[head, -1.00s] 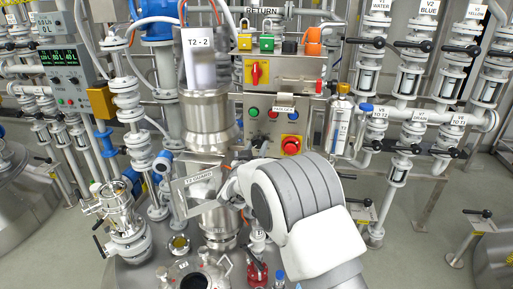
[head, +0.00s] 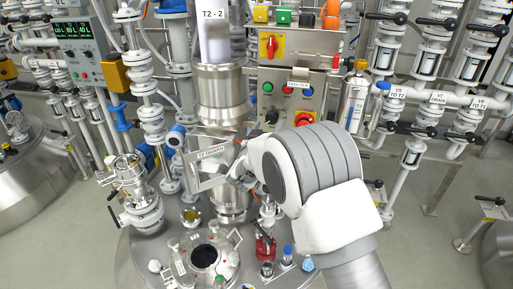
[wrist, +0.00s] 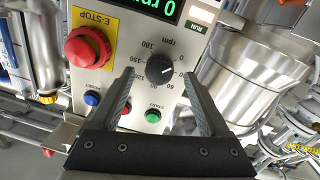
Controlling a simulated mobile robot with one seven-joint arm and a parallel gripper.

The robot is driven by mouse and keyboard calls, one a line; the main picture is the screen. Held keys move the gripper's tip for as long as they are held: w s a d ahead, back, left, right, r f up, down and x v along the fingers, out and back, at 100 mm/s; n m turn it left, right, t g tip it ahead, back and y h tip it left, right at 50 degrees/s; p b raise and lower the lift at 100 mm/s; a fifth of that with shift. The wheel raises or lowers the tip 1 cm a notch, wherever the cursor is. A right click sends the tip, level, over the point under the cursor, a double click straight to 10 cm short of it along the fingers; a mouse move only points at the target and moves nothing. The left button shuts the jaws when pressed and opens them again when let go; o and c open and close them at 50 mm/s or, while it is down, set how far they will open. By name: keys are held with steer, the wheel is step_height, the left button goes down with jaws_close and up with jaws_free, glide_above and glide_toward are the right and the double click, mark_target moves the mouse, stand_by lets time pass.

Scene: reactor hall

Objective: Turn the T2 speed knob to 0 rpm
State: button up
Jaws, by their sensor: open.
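The black T2 speed knob (wrist: 148,68) is on a grey panel in the wrist view, ringed by an rpm scale. A white mark shows at its right side; I cannot tell the exact setting. A green display (wrist: 150,7), cut off by the top edge, shows a 0 and part of "rpm". My gripper (wrist: 158,78) is open, its fingertips to either side of the knob; I cannot tell whether they touch it. In the head view the knob (head: 272,116) shows left of the red E-stop, and my arm hides the panel below.
The red E-stop (wrist: 88,47) sits close left of the knob in the wrist view. Blue (wrist: 91,99), red and green (wrist: 152,115) buttons lie below. A steel vessel (wrist: 245,80) stands to the right. In the head view, a T2 guard sign (head: 210,156) is beside my wrist.

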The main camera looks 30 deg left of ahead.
steer(key=v, duration=1.5)
steer(key=shift+b, duration=0.35)
steer(key=shift+d, duration=0.15)
